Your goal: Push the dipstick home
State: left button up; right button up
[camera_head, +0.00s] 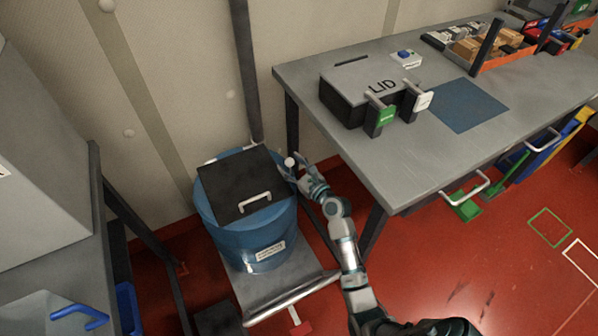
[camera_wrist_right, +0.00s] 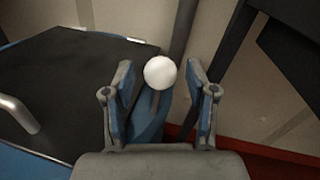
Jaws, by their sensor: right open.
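The dipstick's white round knob (camera_head: 290,162) stands at the right rim of a blue drum (camera_head: 230,236). In the right wrist view the knob (camera_wrist_right: 160,72) shows between and just beyond my fingertips, with a thin stem below it. My right gripper (camera_head: 303,170) is open beside the knob, its fingers to either side in the wrist view (camera_wrist_right: 160,88). I cannot tell whether a finger touches it. How deep the stem sits is hidden. My left gripper is not in view.
A black lid with a pale handle (camera_head: 255,203) covers most of the drum top. The drum stands on a grey cart (camera_head: 300,270). A grey workbench (camera_head: 420,160) with a black LID box (camera_head: 345,92) is at the right. A metal cabinet (camera_head: 40,160) is at the left.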

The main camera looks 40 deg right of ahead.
jog(key=s, duration=1.1)
jog(key=shift+a, duration=0.2)
jog(key=shift+s+f, duration=0.1)
